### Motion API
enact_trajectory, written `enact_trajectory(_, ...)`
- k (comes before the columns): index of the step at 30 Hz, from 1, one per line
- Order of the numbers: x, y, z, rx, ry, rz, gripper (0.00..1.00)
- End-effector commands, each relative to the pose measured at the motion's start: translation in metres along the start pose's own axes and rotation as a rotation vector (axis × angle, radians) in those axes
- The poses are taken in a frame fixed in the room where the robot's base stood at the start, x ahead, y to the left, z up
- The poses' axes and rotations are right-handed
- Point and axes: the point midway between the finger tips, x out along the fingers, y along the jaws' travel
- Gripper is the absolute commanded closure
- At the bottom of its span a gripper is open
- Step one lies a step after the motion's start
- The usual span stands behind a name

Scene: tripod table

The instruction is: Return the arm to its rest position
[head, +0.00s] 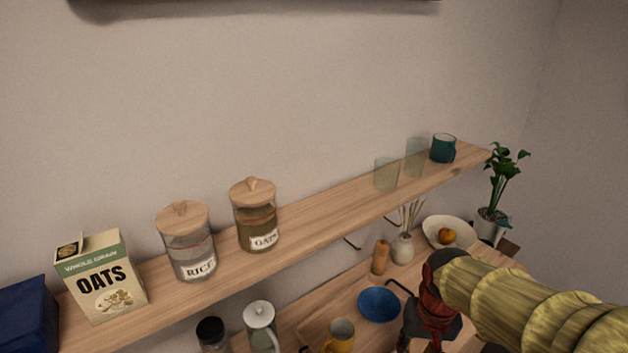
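My arm (540,305) reaches in from the lower right edge of the head view, in a ribbed yellow sleeve. Its dark and red end, my gripper (428,325), hangs low in front of the lower wooden surface, to the right of the blue bowl (379,304). The fingers are not clear, so I cannot tell whether it is open or shut, or whether it holds anything.
A wooden shelf (320,222) bears an oats box (103,279), rice jar (187,245), oats jar (255,218), clear glasses (386,175) and teal mug (442,148). Below stand a yellow mug (340,335), pitcher (261,325), pepper mill (380,258) and fruit bowl (436,230).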

Motion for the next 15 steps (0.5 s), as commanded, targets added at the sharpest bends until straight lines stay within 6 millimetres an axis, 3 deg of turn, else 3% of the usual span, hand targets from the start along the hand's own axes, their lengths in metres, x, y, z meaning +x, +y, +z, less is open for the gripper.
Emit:
enact_trajectory(3,-0.031,-0.001,0.028,-0.083,0.085,-0.008,0.73)
enact_trajectory(9,-0.07,-0.001,0.065,-0.148,0.23,-0.019,0.73)
enact_trajectory(15,-0.102,-0.003,0.082,-0.159,0.36,-0.032,0.73)
